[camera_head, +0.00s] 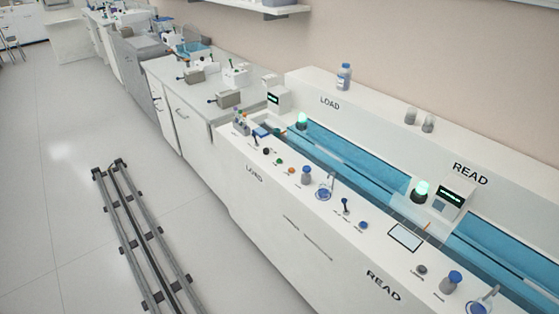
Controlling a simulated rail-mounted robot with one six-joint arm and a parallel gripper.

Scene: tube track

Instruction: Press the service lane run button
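No control can be read as the service lane run button; the small labels are too small to make out. On the bench's front ledge, near the LOAD end, sit a green button (279,161), an orange one (291,170) and a dark one (266,151). Further right along the ledge are a small upright lever (345,205), a blue round control (363,225) and a grey round control (421,270). My gripper is not in view, so its place relative to the buttons cannot be told.
A blue track (350,160) runs behind the ledge, with green lamps (302,120) and a display box (453,198).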

